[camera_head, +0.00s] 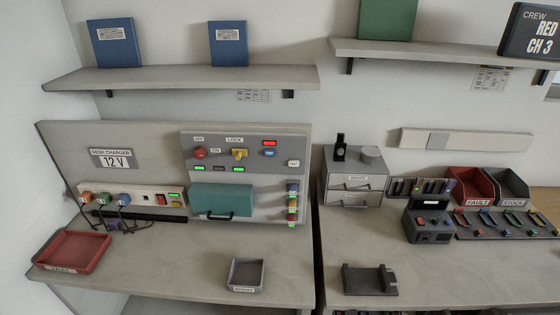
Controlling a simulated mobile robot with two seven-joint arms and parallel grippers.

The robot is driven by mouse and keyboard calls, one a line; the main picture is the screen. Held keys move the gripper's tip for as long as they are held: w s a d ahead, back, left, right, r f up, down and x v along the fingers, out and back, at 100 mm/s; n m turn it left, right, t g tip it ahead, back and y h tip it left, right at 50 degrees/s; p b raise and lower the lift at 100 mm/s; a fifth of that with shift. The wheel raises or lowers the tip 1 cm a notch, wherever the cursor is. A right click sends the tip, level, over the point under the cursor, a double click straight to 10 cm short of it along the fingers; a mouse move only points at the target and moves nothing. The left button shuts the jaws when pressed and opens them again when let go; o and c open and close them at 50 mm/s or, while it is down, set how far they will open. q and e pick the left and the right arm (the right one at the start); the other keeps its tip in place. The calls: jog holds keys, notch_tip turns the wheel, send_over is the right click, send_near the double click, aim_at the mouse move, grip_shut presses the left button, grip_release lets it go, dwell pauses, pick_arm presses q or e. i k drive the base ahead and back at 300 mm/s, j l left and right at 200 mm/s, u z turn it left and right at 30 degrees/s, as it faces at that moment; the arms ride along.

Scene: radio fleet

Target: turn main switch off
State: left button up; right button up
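The grey control panel (299,170) stands upright at the back of the left bench. A red rotary knob (199,153) sits at its upper left, with an OFF label above it and an ON label to its right; it looks like the main switch. Its exact pointing direction is too small to tell. To its right is a yellow knob (239,155) under a LOCK label. A red lamp (269,143) is lit at the upper right, and green lamps (239,169) are lit below the knobs. Neither of my grippers is in view.
A teal cover with a black handle (222,200) sits below the knobs. A charger strip with coloured plugs (145,196) is to the left. A red tray (73,251) and a small grey tray (246,275) lie on the bench, with clear surface between them. A shelf (180,80) overhangs above.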

aim_at(201, 153)
jog(key=i+j+u, duration=0.25)
jog(key=i+j, duration=0.35)
jog(key=i+j+u, duration=0.3)
jog(key=i+j, duration=0.15)
jog(key=i, duration=0.2)
